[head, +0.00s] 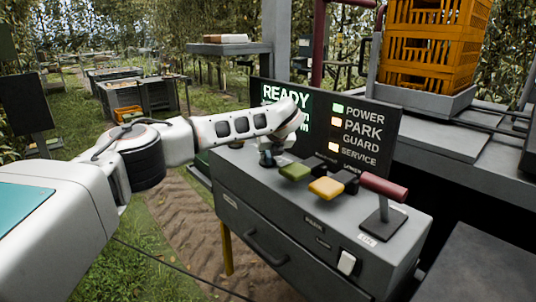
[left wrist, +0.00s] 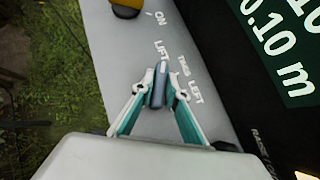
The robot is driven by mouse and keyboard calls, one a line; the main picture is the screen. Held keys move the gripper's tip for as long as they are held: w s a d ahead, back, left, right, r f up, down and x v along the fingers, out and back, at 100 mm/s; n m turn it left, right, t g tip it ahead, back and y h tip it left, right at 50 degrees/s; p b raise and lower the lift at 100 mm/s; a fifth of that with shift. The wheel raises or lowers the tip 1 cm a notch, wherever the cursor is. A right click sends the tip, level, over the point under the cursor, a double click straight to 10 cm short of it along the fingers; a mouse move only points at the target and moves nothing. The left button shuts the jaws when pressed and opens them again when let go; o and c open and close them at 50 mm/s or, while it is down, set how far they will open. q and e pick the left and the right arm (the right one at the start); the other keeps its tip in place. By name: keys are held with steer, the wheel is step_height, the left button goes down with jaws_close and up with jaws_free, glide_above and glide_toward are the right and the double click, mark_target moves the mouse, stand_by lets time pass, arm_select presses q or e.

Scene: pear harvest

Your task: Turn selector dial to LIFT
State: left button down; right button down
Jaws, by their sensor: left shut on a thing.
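The selector dial (left wrist: 158,92) is a grey-blue knob with a pale mark at its far end, seen in the left wrist view. The mark points toward the printed word LIFT (left wrist: 161,50); further lettering runs beside it on the right. My left gripper (left wrist: 158,86) is shut on the dial, one finger on each side. In the head view my left gripper (head: 268,156) reaches down onto the left end of the grey console (head: 245,175). The gripper and wrist mostly hide the dial there. My right gripper is not in view.
A dark display (head: 320,128) reading READY stands behind the console. A green lever (head: 294,172), a yellow lever (head: 326,188) and a red-handled lever (head: 384,187) are right of my gripper. A white rocker switch (head: 347,262) is on the front. Orange crates (head: 435,45) stand behind.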

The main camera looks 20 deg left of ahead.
arm_select(q)
steer(key=c, duration=2)
jaws_free()
steer(key=v, duration=1.2)
